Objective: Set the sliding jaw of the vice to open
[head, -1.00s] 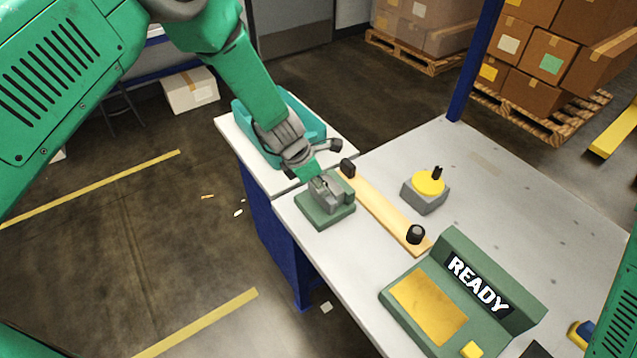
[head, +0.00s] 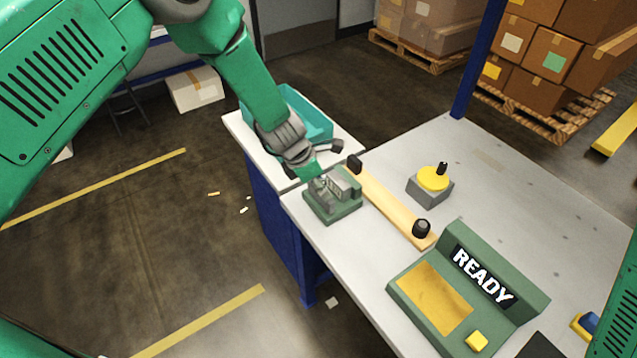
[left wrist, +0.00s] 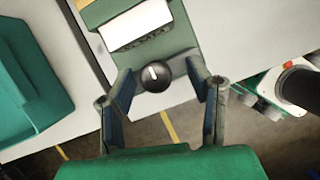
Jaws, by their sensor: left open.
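The vice (head: 333,205) stands at the near left corner of the workbench, with a green base and grey jaw parts. In the left wrist view its green body (left wrist: 185,32) is at the top, with a pale block (left wrist: 135,25) beside ridged edges. A round black knob (left wrist: 154,77) with a white mark is at its near end. My left gripper (head: 314,162) is over the vice in the head view. In the left wrist view its fingers (left wrist: 159,72) are spread on either side of the knob. Contact cannot be told. My right gripper is out of view.
A wooden strip with black knobs (head: 390,205) lies right beside the vice. A yellow-topped grey dial (head: 432,181) and a green READY console (head: 460,300) stand farther right. A teal tray (head: 310,112) sits on the side table behind my gripper.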

